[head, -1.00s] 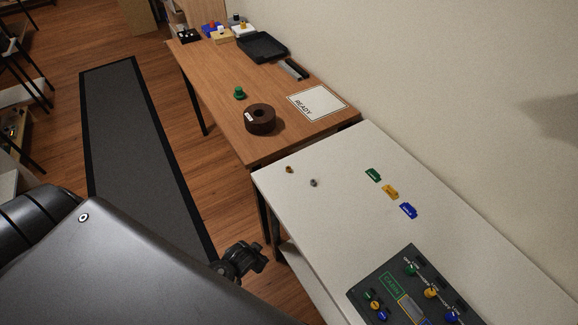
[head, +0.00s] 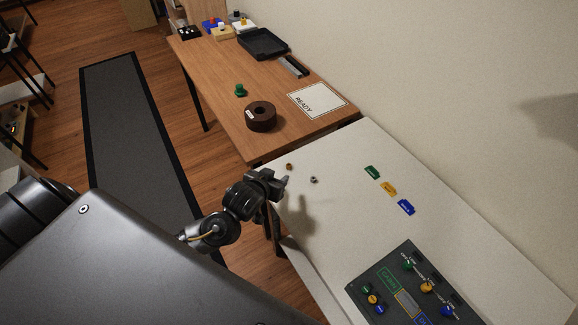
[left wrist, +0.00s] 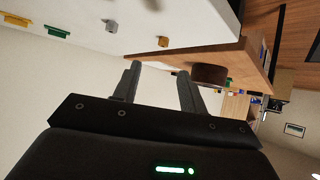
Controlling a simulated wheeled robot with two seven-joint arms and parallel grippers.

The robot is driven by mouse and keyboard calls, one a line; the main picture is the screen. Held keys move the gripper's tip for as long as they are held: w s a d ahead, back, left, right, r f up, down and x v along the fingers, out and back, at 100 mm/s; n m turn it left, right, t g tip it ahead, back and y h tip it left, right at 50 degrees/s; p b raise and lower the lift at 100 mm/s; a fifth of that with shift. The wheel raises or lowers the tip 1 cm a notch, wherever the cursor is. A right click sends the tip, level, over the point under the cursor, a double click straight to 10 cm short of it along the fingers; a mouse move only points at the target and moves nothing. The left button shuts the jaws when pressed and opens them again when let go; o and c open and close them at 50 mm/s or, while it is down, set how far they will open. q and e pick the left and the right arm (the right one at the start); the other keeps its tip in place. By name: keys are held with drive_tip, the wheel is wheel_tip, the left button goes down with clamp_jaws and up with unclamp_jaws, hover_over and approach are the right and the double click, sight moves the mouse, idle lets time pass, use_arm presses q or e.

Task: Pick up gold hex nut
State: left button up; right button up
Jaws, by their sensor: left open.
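The gold hex nut (head: 289,166) lies on the white table near its upper left corner, close to the wooden table. It also shows in the left wrist view (left wrist: 162,41), ahead of and above the fingers. A grey nut (head: 313,180) lies on the white table to its right, and shows in the left wrist view (left wrist: 111,26). My left gripper (head: 284,181) is over the white table's left edge, just below the gold nut in the head view. In the left wrist view its fingers (left wrist: 158,78) are apart with nothing between them. My right gripper is not visible.
The white table (head: 440,215) carries green, yellow and blue tags (head: 388,189) and a dark control panel (head: 405,285). The adjoining wooden table (head: 222,80) holds a brown roll (head: 261,116), a green knob (head: 240,90) and a READY sheet (head: 317,100). The white table's middle is clear.

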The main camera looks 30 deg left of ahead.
use_arm(q)
approach(288, 166)
drive_tip(key=shift+w+d+f, duration=0.15)
drive_tip(key=shift+w+f, duration=0.2)
drive_tip(key=shift+w, duration=0.25)
drive_tip(key=shift+w+d+f, duration=0.15)
drive_tip(key=shift+w+f, duration=0.2)
drive_tip(key=shift+w, duration=0.3)
drive_tip(key=shift+w+a+p, duration=0.1)
drive_tip(key=shift+w+p, duration=0.1)
drive_tip(key=shift+p, duration=0.25)
drive_tip(key=x, duration=0.1)
drive_tip(key=p+x, duration=0.1)
drive_tip(key=x, duration=0.1)
drive_tip(key=shift+w+a+f, duration=0.1)
drive_tip(key=shift+a+f, duration=0.15)
drive_tip(key=shift+f, duration=0.05)
drive_tip(key=shift+w+f, duration=0.4)
drive_tip(key=shift+w, duration=0.1)
clamp_jaws()
